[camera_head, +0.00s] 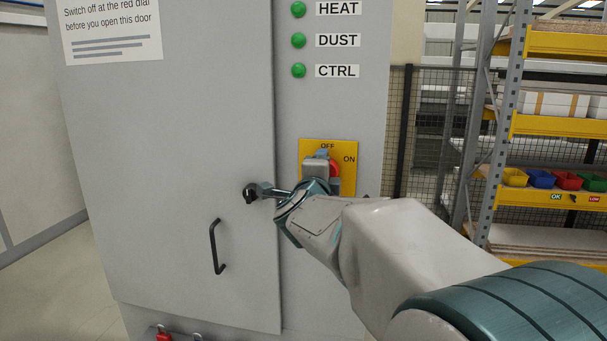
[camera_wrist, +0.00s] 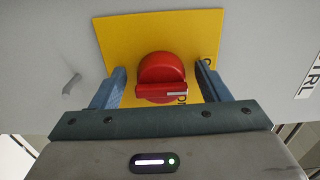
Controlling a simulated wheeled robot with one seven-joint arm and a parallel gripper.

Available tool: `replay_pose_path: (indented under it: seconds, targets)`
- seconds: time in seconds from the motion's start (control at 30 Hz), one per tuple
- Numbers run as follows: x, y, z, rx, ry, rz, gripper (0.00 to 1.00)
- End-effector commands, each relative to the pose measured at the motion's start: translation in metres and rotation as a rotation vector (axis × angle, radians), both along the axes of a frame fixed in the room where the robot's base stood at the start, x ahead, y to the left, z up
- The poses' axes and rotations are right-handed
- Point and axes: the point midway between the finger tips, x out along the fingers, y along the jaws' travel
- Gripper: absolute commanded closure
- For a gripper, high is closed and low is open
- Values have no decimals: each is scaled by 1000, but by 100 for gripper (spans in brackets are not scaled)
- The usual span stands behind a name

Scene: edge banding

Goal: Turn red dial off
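The red dial (camera_wrist: 162,70) sits on a yellow plate (camera_wrist: 128,32) on the grey cabinet. Its raised bar runs across the wrist picture, with a white mark at the right end, seemingly toward the OFF label, which my right finger mostly hides. Part of the ON label shows below the bar. My gripper (camera_wrist: 160,80) is open, one finger on each side of the dial, with gaps visible; contact is not seen. In the head view my gripper (camera_head: 322,163) covers much of the dial (camera_head: 335,170); OFF reads above it and ON to the right.
The cabinet door (camera_head: 170,170) is shut, with a black handle (camera_head: 217,247) left of my arm. Green lights (camera_head: 298,40) sit above the dial. A red item (camera_head: 163,335) shows low at the cabinet.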

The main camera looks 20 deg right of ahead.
Motion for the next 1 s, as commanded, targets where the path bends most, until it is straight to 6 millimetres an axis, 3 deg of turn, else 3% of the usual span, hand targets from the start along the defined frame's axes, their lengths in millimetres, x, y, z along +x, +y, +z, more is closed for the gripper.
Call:
replay_pose_path:
  seconds: [0.37,1.0]
  targets:
    - [-10,6,1,1,-4,0,31]
    - [-101,69,1,-1,-3,0,31]
